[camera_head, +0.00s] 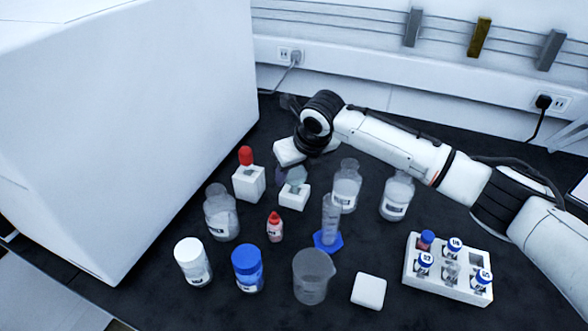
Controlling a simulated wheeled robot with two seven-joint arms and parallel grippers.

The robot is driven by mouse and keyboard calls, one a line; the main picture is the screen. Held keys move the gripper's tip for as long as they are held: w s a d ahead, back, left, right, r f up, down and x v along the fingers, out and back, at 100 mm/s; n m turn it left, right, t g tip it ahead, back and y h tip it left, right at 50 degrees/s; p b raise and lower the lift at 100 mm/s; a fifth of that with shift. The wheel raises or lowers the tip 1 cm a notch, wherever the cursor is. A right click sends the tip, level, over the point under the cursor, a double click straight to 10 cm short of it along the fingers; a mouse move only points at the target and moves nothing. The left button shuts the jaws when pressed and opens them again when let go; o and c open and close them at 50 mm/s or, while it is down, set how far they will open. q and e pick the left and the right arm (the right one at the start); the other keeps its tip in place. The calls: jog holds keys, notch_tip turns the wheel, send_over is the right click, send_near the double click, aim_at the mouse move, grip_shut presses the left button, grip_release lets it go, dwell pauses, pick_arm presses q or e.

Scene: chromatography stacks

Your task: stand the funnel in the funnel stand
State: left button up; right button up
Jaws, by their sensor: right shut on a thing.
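My right gripper (284,170) reaches in from the right and points down over the back middle of the bench. It is shut on a small translucent grey-green funnel (297,176). The funnel shows just above a white block that looks like the funnel stand (293,197). The hand and wrist hide part of the funnel, and I cannot tell whether its stem is inside the stand or only above it. My left gripper is not in view.
A white block with a red-topped dropper (246,157) stands left of the stand. Clear bottles (345,188) stand right and left (221,215). A measuring cylinder (330,220), beaker (313,278) and vial rack (447,270) are in front. A large white box (130,130) bounds the left.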

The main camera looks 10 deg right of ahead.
jog(key=shift+f, duration=0.3)
jog(key=shift+f, duration=0.15)
jog(key=shift+f, duration=0.5)
jog(key=o, duration=1.5)
